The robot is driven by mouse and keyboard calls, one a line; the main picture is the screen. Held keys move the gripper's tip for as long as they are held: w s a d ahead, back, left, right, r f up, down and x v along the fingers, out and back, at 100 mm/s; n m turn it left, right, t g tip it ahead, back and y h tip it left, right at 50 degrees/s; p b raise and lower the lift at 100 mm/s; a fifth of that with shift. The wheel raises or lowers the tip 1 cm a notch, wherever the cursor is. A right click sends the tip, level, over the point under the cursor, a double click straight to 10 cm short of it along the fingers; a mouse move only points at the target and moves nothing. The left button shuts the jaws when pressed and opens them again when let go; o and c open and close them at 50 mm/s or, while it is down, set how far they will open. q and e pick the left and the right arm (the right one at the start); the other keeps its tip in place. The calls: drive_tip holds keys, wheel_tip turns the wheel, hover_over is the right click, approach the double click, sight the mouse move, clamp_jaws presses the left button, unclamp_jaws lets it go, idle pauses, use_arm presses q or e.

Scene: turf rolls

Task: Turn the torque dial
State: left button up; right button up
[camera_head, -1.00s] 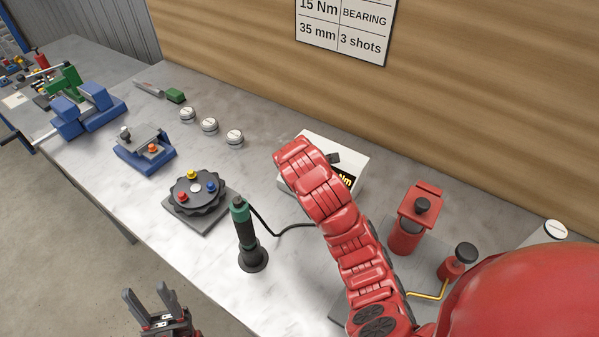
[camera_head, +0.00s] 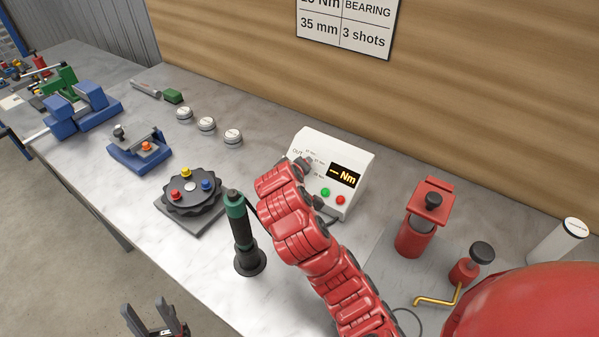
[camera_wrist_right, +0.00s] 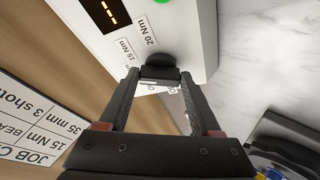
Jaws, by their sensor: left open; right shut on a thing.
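The white controller box (camera_head: 352,160) stands at the back of the bench, its display showing a dash and "Nm". Its black torque dial (camera_wrist_right: 158,62) shows in the right wrist view, near labels reading 15 Nm and 20 Nm. My right gripper (camera_wrist_right: 159,76) is shut on the dial, one finger on each side. In the head view my red right arm hides most of that gripper and the dial. Which label the dial points to cannot be told. My left gripper (camera_head: 157,316) is open and empty at the bottom edge, in front of the bench.
A green-and-black upright tool (camera_head: 240,235) stands left of my right arm. A black round fixture (camera_head: 191,191) with coloured knobs is farther left. A job card (camera_head: 345,27) hangs on the wall.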

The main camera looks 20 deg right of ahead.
drive_tip(key=shift+f+m+h+b, duration=0.2)
drive_tip(key=shift+m+h+b, duration=0.25)
drive_tip(key=shift+m, duration=0.65)
drive_tip(key=o, duration=1.4)
drive_tip(key=shift+r, duration=0.1)
